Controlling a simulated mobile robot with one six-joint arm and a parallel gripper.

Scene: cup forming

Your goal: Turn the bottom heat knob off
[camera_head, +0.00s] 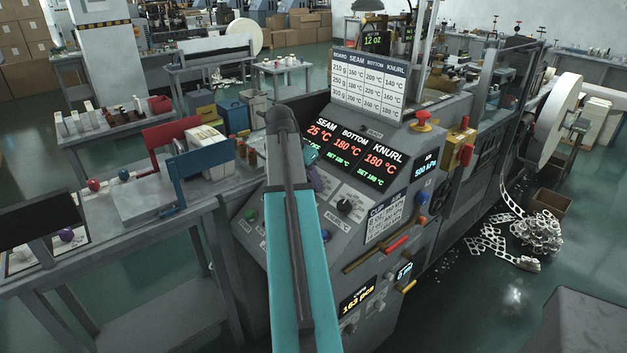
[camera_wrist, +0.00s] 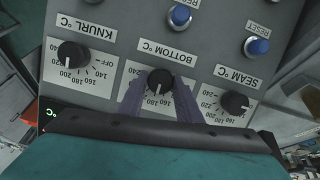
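The bottom heat knob (camera_wrist: 160,82) is a round black dial under the BOTTOM °C label in the wrist view, which is upside down. Its white pointer points near 180. My gripper (camera_wrist: 160,88) has its two purple fingers on either side of this knob, with small gaps visible, so it looks open. I cannot tell how deep the fingertips reach. In the head view a purple finger (camera_head: 318,179) shows beside my arm, and the bottom knob is hidden. The display (camera_head: 350,146) reads BOTTOM 180 °C with SET 180.
The knurl knob (camera_wrist: 72,54) and the seam knob (camera_wrist: 234,102) flank the bottom knob. Blue reset buttons (camera_wrist: 180,17) sit close by on the panel. In the head view the knurl knob (camera_head: 344,207) shows right of my arm. A red button (camera_head: 421,118) tops the machine.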

